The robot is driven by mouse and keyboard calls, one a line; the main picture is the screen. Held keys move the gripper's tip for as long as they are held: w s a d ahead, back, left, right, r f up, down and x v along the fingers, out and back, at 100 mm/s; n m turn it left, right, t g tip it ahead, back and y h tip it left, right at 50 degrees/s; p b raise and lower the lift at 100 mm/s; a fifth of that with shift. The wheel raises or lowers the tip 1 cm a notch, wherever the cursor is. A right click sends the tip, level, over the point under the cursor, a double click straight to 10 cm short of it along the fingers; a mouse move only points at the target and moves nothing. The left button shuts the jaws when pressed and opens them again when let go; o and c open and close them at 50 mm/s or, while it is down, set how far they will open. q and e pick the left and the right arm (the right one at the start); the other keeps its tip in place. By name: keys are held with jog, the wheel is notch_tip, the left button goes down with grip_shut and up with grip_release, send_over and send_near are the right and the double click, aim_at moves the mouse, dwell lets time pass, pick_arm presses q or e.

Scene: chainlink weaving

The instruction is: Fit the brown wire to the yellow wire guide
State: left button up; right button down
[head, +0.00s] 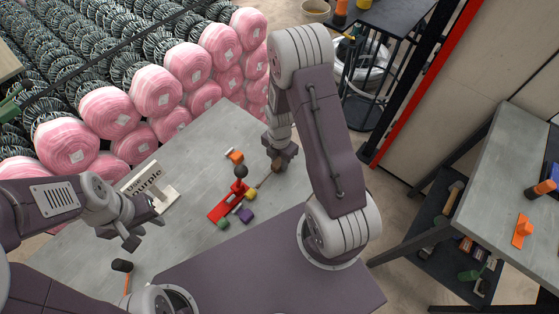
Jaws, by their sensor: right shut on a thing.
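My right gripper (279,166) points down at the table, just right of a red stand (226,207). It is shut on the brown wire (265,180), a thin short line running down-left from the fingers toward the yellow wire guide (251,194). The yellow guide is a small block beside the red stand. I cannot tell whether the wire touches it. My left gripper (146,233) is open and empty over the table's left side, apart from the stand.
Around the stand are an orange block (235,156), a dark ball (241,171), a green block (223,224) and a purple block (245,214). A white sign reading "purple" (143,187) stands near my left gripper. A black-topped orange item (122,266) is at lower left.

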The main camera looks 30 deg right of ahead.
aim_at(264, 180)
dwell(0.3)
jog(key=shift+s+a, duration=0.5)
jog(key=shift+a, duration=0.7)
jog(key=shift+s+a, duration=0.5)
jog(key=shift+a, duration=0.75)
jog(key=shift+s+a, duration=0.5)
jog(key=shift+a, duration=0.7)
jog(key=c, duration=1)
grip_release()
notch_tip(264, 180, up, 9)
jog(key=shift+r, duration=0.1)
